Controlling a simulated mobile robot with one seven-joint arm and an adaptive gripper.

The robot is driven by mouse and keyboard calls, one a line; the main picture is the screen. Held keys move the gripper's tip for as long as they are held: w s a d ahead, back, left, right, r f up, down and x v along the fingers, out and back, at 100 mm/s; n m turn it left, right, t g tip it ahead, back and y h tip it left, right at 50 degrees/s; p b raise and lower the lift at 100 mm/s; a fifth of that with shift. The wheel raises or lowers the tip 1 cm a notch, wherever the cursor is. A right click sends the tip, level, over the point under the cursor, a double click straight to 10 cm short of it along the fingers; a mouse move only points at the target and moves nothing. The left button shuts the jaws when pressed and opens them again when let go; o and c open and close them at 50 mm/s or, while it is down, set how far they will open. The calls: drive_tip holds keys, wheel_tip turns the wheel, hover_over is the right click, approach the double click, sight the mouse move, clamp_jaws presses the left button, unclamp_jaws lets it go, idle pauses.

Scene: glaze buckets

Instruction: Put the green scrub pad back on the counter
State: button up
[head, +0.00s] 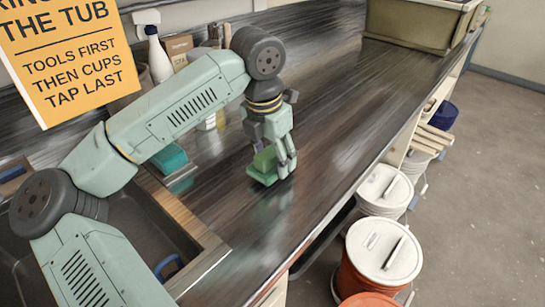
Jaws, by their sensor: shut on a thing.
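The green scrub pad (263,161) is in the head view, low over the dark counter (325,115) near the middle of the picture. My gripper (276,160) points down and is shut on the pad. The fingers hide part of its right side. The pad is very close to the counter top; I cannot tell whether it touches it. A darker green patch shows at its lower edge.
A sink (130,235) with a wooden strip (185,220) lies at the lower left. A teal block (169,158), a white bottle (158,55) and a box stand behind my arm. An olive tub (410,25) is at the back. Lidded buckets (384,250) stand below the counter's right edge. The counter right of my gripper is clear.

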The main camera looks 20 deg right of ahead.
sight(267, 154)
drive_tip(key=shift+f, duration=0.85)
drive_tip(key=shift+f, duration=0.1)
drive_tip(key=o, duration=1)
drive_tip(key=shift+o, duration=0.2)
drive_tip(key=r, duration=0.4)
drive_tip(key=a+r+b, duration=0.1)
drive_tip(key=r, duration=0.3)
drive_tip(key=s+r+b, duration=0.1)
drive_tip(key=r, duration=0.3)
drive_tip(key=shift+a, duration=0.25)
